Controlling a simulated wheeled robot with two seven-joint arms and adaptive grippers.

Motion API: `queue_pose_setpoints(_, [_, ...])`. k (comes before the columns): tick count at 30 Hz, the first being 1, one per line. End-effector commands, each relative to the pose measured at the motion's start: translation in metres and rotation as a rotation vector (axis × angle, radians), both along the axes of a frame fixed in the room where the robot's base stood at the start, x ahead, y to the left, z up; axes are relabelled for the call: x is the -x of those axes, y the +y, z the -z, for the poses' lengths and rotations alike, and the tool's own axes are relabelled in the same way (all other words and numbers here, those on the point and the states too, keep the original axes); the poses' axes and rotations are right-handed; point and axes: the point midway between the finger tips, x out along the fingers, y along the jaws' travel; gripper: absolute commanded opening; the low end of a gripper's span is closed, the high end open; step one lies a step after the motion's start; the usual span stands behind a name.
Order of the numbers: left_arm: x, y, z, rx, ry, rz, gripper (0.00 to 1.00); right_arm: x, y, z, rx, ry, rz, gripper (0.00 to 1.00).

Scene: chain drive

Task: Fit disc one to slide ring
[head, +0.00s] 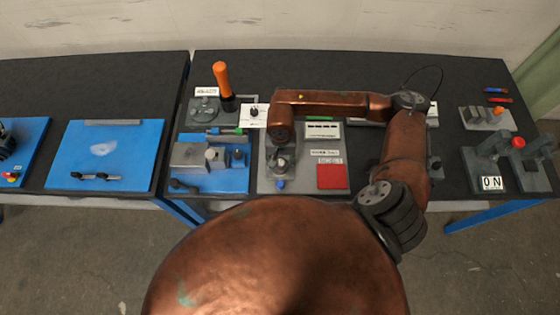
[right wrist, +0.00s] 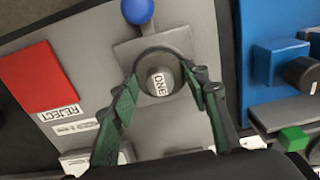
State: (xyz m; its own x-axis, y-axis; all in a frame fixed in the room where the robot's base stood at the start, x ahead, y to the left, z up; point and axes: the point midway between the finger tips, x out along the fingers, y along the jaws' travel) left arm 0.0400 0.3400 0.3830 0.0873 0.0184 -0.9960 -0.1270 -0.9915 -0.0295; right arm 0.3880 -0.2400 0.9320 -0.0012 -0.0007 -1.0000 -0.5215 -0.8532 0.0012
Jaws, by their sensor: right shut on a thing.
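My right gripper (head: 281,150) is over the grey panel at the middle of the bench. In the right wrist view its two green fingers (right wrist: 165,95) are shut on the round grey disc marked ONE (right wrist: 158,84). A grey round rim (right wrist: 150,57) shows around or just behind the disc, on a square grey block with a blue ball knob (right wrist: 137,11); it looks like the slide ring. The knob also shows in the head view (head: 281,184). I cannot tell whether the disc is inside the rim or above it. My left gripper is not in view.
A red REJECT pad (head: 332,176) lies right of the gripper on the same panel. A blue fixture board (head: 240,181) with grey blocks stands to the left. An orange-handled tool (head: 222,82) stands upright behind it. A red-knobbed station (head: 518,143) is far right.

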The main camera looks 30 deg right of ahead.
Motion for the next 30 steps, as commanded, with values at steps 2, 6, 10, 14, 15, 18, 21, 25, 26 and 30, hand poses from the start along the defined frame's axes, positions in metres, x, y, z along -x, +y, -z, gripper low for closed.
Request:
queue_pose_setpoints(2, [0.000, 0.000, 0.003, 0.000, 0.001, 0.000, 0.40, 0.000, 0.000, 0.003, -0.001, -0.001, 0.000, 0.11])
queue_pose_setpoints(6, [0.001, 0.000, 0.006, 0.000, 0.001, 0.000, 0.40, 0.000, 0.000, 0.006, -0.001, -0.001, 0.000, 0.11])
queue_pose_setpoints(10, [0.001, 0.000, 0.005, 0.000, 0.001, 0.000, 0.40, 0.000, 0.000, 0.005, -0.001, -0.001, 0.000, 0.50])
queue_pose_setpoints(14, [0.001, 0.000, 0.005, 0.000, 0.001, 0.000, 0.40, 0.000, 0.000, 0.005, 0.000, 0.000, 0.000, 0.59])
queue_pose_setpoints(15, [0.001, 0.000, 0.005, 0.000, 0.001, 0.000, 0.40, 0.000, 0.000, 0.005, 0.000, 0.000, 0.000, 0.62])
queue_pose_setpoints(18, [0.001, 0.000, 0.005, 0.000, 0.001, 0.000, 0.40, 0.000, 0.000, 0.005, 0.000, 0.000, 0.000, 0.63])
queue_pose_setpoints(21, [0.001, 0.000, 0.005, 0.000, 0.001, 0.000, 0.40, 0.000, 0.000, 0.005, 0.000, 0.000, 0.000, 0.63])
queue_pose_setpoints(25, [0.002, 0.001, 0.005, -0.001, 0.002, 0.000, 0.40, 0.000, 0.000, 0.003, 0.000, 0.000, 0.000, 0.63])
queue_pose_setpoints(26, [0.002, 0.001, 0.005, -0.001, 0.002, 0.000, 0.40, 0.000, 0.000, 0.001, 0.001, -0.001, 0.000, 0.63])
queue_pose_setpoints(30, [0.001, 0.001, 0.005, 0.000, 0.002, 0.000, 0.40, -0.002, -0.001, -0.017, 0.000, -0.004, 0.001, 0.63])
